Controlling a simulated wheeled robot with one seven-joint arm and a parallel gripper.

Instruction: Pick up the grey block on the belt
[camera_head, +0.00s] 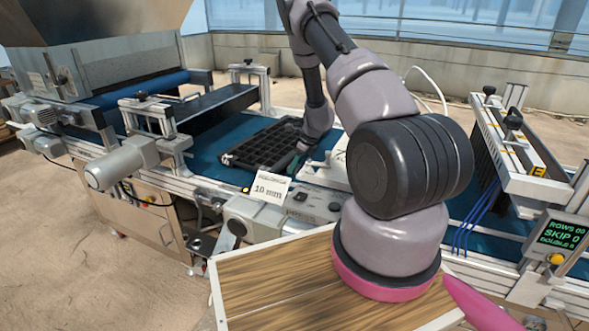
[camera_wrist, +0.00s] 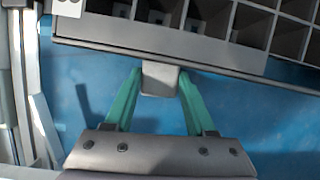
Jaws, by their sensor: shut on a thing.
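In the wrist view the grey block (camera_wrist: 160,80) sits between the two green fingertips of my gripper (camera_wrist: 160,74), which is shut on it. The block lies against or very near the edge of the black cell tray (camera_wrist: 200,45). I cannot tell whether it touches the tray or is clear of the blue belt (camera_wrist: 145,115).
The black tray (camera_head: 228,158) lies on the blue belt (camera_head: 205,165). A white card reading "10 mm" (camera_head: 268,189) stands in front of it. A seeder unit with a display (camera_head: 563,236) is at right, and a metal hopper (camera_head: 120,70) at left. A wooden board (camera_head: 265,285) is in front.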

